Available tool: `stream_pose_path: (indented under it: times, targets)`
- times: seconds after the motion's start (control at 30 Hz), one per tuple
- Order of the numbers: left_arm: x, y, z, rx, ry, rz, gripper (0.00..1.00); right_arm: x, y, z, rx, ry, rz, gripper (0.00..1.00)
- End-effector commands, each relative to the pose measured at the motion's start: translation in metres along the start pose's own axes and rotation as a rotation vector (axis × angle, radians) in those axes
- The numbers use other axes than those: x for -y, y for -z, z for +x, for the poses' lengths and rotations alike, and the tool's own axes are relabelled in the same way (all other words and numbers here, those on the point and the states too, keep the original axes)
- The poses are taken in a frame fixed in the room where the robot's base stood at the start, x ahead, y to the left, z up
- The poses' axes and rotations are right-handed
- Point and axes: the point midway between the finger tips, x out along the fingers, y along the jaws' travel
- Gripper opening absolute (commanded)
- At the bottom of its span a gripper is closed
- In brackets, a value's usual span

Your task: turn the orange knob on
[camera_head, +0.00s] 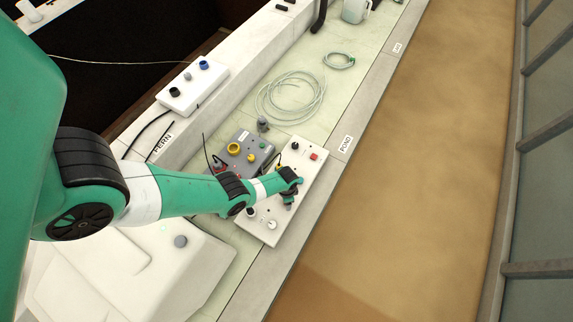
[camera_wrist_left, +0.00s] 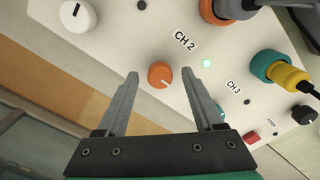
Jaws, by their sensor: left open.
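The orange knob (camera_wrist_left: 160,75) with a pale pointer mark sits on the white panel (camera_wrist_left: 130,40) near the CH 2 label, with a lit green lamp (camera_wrist_left: 207,63) to its right. My left gripper (camera_wrist_left: 160,73) is open, one fingertip on each side of the knob in the left wrist view, with gaps on both sides. I cannot tell how far the tips are above the panel. In the head view my left gripper (camera_head: 289,192) is over the white panel (camera_head: 312,170) and hides the orange knob. My right gripper is in no view.
A white knob (camera_wrist_left: 78,16), a teal connector with a yellow plug (camera_wrist_left: 283,73) and a red switch (camera_wrist_left: 252,137) share the panel. A grey box (camera_head: 240,148) stands left of it. Coiled cable (camera_head: 290,97) lies behind. The brown channel (camera_head: 420,180) lies to the right.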

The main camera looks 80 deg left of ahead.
Motion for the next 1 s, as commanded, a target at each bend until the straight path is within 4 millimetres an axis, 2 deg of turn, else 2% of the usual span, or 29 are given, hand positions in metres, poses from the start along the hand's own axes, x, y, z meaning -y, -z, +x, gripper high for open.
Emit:
stream_pose_path:
  times: [0.17, 0.6, 0.73, 1.0]
  targets:
    - [0.0, 0.0, -0.017, 0.0, 0.0, 0.0, 0.69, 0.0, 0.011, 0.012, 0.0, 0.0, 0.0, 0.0]
    - [0.0, 0.0, -0.105, 0.0, 0.0, 0.0, 0.69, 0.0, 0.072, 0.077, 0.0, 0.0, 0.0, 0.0]
    - [0.0, 0.0, -0.116, 0.0, 0.0, 0.0, 0.69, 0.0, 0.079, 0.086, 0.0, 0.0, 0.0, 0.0]
    - [0.0, 0.0, -0.115, 0.0, 0.0, 0.0, 0.69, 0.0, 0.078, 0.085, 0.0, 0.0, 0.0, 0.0]
